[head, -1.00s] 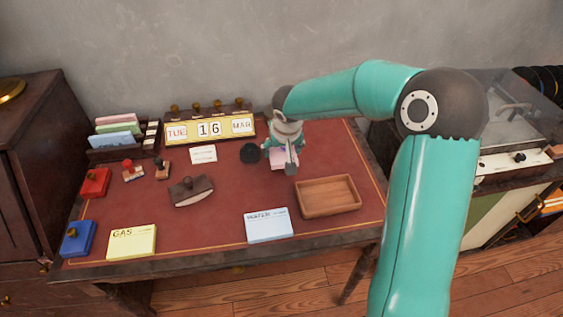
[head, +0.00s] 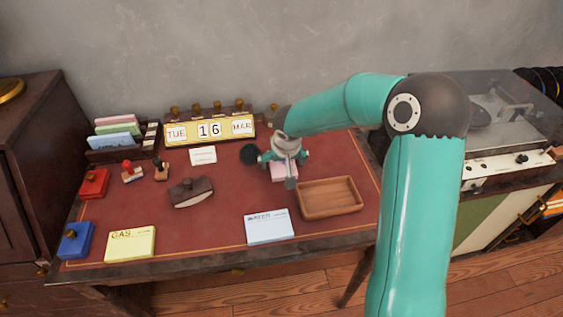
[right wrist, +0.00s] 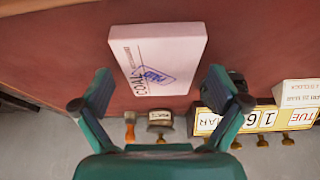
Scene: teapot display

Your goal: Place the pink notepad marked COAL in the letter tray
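The pink notepad (right wrist: 157,55) marked COAL, with a blue stamp mark, lies on the red desk top. In the head view the notepad (head: 284,173) is partly hidden under my right gripper (head: 285,158). In the right wrist view my right gripper (right wrist: 160,85) is open, with its fingertips spread to either side of the notepad's near end; I cannot tell whether they touch it. The empty wooden letter tray (head: 330,210) stands on the desk, to the right of and nearer than the notepad. My left gripper is out of view.
A blue WATER pad (head: 269,228) and a yellow GAS pad (head: 131,243) lie along the desk's front. A rocker blotter (head: 190,191) lies mid-desk. A calendar (head: 209,130) and a letter rack (head: 117,142) stand at the back. A dark round object (head: 249,154) sits left of my gripper.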

